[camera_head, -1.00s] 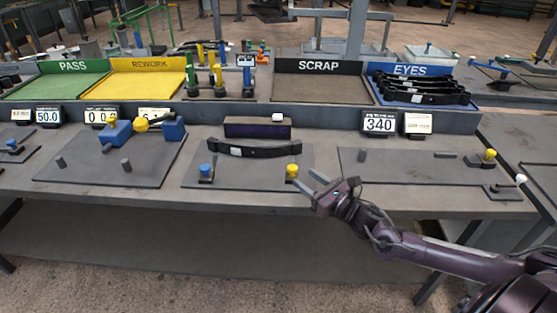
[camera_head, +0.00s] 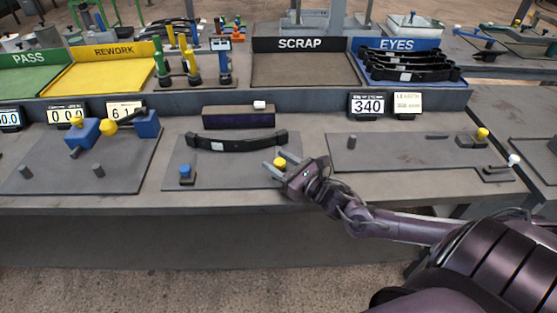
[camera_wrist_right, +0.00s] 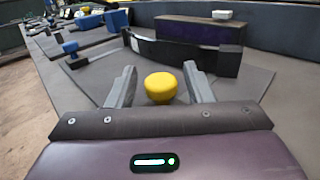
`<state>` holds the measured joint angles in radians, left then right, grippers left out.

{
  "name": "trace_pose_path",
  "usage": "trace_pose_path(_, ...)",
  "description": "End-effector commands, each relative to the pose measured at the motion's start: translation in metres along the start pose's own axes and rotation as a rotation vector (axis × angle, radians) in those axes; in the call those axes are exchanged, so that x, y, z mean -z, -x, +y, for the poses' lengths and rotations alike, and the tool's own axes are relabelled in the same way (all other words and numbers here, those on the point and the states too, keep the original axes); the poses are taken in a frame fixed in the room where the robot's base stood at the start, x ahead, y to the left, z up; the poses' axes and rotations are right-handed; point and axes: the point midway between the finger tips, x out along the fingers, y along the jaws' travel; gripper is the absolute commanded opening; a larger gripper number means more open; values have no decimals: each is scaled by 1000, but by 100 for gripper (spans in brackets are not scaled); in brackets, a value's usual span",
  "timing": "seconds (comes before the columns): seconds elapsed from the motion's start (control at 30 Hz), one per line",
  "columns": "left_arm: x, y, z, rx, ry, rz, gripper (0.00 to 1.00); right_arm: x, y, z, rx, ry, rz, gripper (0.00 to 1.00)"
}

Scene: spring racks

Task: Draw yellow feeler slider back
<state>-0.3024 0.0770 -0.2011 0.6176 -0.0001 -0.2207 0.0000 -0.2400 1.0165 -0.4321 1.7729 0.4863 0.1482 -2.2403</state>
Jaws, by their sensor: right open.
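The yellow feeler slider (camera_head: 280,162) stands at the front right of the middle grey plate, near the right end of the black curved spring (camera_head: 237,143). My right gripper (camera_head: 275,167) is open, with its fingers on either side of the yellow knob. In the right wrist view the yellow knob (camera_wrist_right: 161,87) sits between the two open fingers (camera_wrist_right: 160,88), with a gap visible on each side. The slider's base is hidden under the knob. My left gripper is not in view.
A blue knob (camera_head: 186,172) stands at the plate's front left. A dark box with a white button (camera_head: 259,104) is behind the spring. Another yellow knob (camera_head: 482,134) is on the right plate. SCRAP (camera_head: 303,70) and EYES trays stand behind.

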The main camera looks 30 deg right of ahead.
Motion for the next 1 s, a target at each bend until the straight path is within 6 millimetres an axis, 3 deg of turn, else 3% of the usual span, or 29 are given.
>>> trace_pose_path(0.03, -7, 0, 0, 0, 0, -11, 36, 0, 0, 0, 0, 0, 0, 43)
trace_pose_path(0.13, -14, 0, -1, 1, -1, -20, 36, 0, 0, 0, 0, 0, 0, 30)
trace_pose_path(0.37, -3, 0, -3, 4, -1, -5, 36, 0, 0, 0, -1, -1, 0, 0)
trace_pose_path(0.57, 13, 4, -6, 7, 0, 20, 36, -1, 2, 3, -2, -2, 2, 0)
trace_pose_path(0.7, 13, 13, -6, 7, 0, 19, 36, -1, 13, 13, -2, -4, 5, 0)
trace_pose_path(0.93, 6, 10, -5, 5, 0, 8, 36, 2, 14, 14, -4, -3, 4, 0)
trace_pose_path(0.97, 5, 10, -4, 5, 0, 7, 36, 2, 14, 14, -5, -3, 4, 31)
trace_pose_path(1.0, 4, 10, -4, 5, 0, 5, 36, 2, 14, 14, -5, -3, 4, 36)
